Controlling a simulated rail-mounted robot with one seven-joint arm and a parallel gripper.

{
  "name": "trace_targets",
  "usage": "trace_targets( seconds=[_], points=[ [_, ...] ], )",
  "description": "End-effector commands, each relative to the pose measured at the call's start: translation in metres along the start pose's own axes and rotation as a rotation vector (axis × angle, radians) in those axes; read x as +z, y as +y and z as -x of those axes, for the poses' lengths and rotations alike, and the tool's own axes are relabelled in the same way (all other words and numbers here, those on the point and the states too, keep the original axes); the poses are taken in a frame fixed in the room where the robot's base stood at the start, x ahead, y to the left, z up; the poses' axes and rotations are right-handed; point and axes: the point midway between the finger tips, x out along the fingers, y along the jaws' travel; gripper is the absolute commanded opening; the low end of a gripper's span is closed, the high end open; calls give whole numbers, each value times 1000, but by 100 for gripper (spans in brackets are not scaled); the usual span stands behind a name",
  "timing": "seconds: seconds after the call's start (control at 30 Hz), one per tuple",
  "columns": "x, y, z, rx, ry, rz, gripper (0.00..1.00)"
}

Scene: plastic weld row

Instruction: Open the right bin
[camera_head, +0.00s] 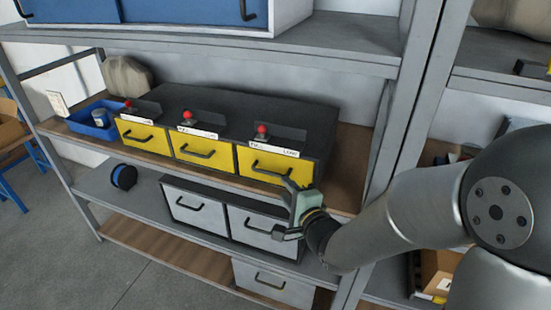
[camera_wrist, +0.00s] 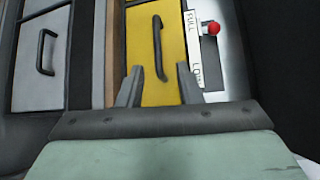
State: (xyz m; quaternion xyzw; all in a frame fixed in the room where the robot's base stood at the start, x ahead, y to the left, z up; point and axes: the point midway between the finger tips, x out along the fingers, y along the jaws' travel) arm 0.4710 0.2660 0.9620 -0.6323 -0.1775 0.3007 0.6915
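Three yellow bins sit side by side in a dark cabinet on the middle shelf. The right bin (camera_head: 285,159) is shut, its front flush with the cabinet, and has a black bar handle (camera_head: 268,170). In the wrist view the bin front (camera_wrist: 140,50) and its handle (camera_wrist: 157,45) show ahead of my gripper. My gripper (camera_head: 283,211) is in front of and below the right bin. Its fingers (camera_wrist: 159,82) are open, with the handle's near end seen between them. I cannot tell whether they touch it. The gripper appears empty.
A red knob (camera_head: 262,130) and a white label (camera_head: 272,148) sit above the right bin. The middle (camera_head: 203,148) and left (camera_head: 143,136) yellow bins are shut. Grey drawers (camera_head: 195,208) stand below. A blue tray (camera_head: 84,122) lies at left. A shelf upright (camera_head: 395,130) stands close right.

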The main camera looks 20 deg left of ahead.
Motion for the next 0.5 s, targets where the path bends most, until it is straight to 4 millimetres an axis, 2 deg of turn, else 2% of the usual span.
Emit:
trace_targets(
  seconds=[0.03,0.2,0.4,0.5],
  points=[
    [1,4,-12,3,-2,-2,32],
    [1,4,-49,3,-3,-1,32],
    [0,3,-81,2,-1,-1,32],
    [0,4,-91,3,-1,-1,32]
  ],
)
